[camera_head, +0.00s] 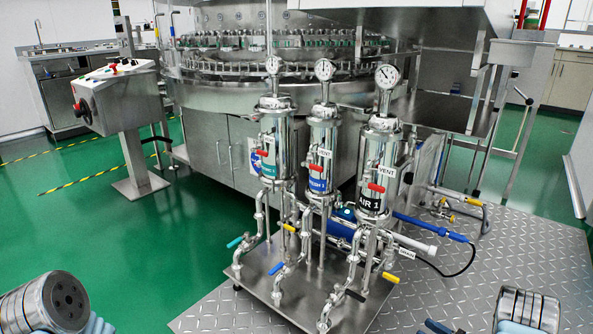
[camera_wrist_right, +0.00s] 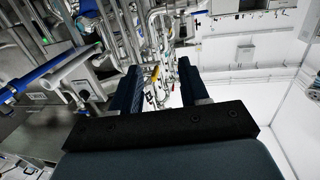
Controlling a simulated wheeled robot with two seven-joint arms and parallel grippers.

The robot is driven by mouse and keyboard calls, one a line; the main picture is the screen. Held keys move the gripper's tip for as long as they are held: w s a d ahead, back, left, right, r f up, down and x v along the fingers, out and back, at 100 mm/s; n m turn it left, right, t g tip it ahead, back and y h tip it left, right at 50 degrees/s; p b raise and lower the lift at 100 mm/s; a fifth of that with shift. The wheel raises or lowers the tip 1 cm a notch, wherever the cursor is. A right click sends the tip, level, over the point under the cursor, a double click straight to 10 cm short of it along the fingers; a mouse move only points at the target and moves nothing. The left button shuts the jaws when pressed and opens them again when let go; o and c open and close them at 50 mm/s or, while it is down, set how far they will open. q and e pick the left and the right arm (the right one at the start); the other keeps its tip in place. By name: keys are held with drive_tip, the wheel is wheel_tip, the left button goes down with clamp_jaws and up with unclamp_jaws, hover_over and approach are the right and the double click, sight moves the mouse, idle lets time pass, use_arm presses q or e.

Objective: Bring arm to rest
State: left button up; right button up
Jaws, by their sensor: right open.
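My right gripper (camera_wrist_right: 157,70) shows in the right wrist view with its two dark fingers spread apart. It is open and nothing is between the fingers but a view of pipes and a small yellow handle beyond. A similar part of my left arm (camera_head: 48,303) shows at the bottom left. My left gripper is out of view.
Three steel filter housings (camera_head: 324,150) with gauges stand on a metal base plate (camera_head: 262,283) in front of the rotary washer (camera_head: 222,95). Colored valve handles stick out low down. A control box (camera_head: 117,98) on a post stands left. Green floor (camera_head: 75,225) is clear at the left.

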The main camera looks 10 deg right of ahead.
drive_tip(key=w+a+f+m+h, duration=0.4)
drive_tip(key=w+a+m+h, duration=0.1)
drive_tip(key=w+a, duration=0.15)
drive_tip(key=s+a+f+m+g+h, duration=0.1)
drive_tip(key=s+a+f+g, duration=0.15)
drive_tip(key=a, duration=0.35)
drive_tip(key=s+a+f+m+g, duration=0.1)
drive_tip(key=s+a+f+g, duration=0.15)
drive_tip(key=s+a, duration=0.2)
drive_tip(key=s+a+f+m+g+h, duration=0.1)
drive_tip(key=s+a+f+m+g, duration=0.15)
drive_tip(key=a, duration=0.35)
drive_tip(key=s+a+r+g, duration=0.2)
drive_tip(key=s+a+g, duration=0.3)
drive_tip(key=s+a, duration=0.5)
drive_tip(key=s+r+g+y+p, duration=0.1)
drive_tip(key=s+r+p, duration=0.3)
drive_tip(key=r+p, duration=0.9)
drive_tip(key=shift+s+r+n+p, duration=0.15)
drive_tip(key=shift+r+n+p, duration=0.1)
drive_tip(key=shift+n+p, duration=0.1)
